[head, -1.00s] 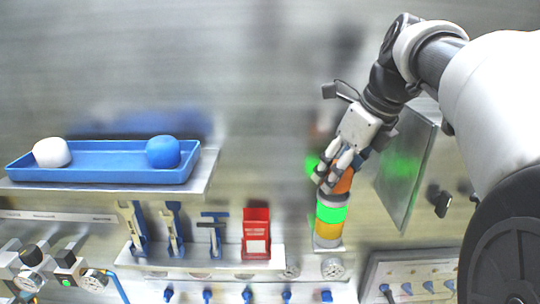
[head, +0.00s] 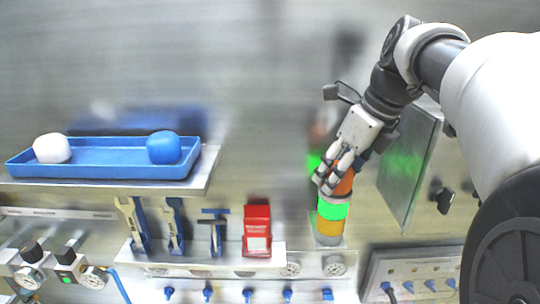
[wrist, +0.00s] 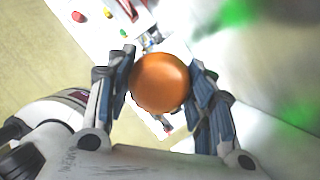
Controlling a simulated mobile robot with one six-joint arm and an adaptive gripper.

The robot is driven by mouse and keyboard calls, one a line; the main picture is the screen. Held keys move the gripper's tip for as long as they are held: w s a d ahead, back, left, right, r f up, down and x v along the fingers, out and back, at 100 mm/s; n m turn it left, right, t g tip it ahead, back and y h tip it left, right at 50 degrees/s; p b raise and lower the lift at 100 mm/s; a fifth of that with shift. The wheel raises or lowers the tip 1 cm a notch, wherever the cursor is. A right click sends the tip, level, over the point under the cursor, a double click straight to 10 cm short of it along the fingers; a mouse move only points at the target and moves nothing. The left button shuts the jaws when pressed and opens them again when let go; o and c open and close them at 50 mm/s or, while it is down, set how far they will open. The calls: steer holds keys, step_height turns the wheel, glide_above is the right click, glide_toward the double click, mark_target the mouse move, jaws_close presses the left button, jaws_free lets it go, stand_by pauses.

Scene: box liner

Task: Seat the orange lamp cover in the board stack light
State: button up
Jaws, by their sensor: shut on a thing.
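The orange lamp cover (wrist: 160,82) shows as a round dome between the fingers of my gripper (wrist: 163,88) in the wrist view. In the head view my gripper (head: 335,172) is shut on the orange cover (head: 345,183), which is partly hidden by the fingers. The cover is right above the lit green section of the stack light (head: 332,210), with an amber section below that. The cover looks slightly tilted with the gripper. I cannot tell whether it touches the green section or sits in it.
A blue tray (head: 107,173) with a white lump (head: 52,148) and a blue lump (head: 163,148) stands on a shelf at left. A red holder (head: 257,230) and hanging tools (head: 174,225) are left of the stack light. An open metal panel (head: 408,165) stands close on the right.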

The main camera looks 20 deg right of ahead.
steer(key=shift+s+f+b, duration=0.15)
steer(key=shift+f+b, duration=0.2)
steer(key=shift+f, duration=0.5)
steer(key=o, duration=0.8)
steer(key=shift+o, duration=1.6)
steer(key=shift+r, duration=0.15)
steer(key=shift+r, duration=0.2)
steer(key=v, duration=1.1)
steer(key=shift+r, duration=0.35)
steer(key=shift+f, duration=0.1)
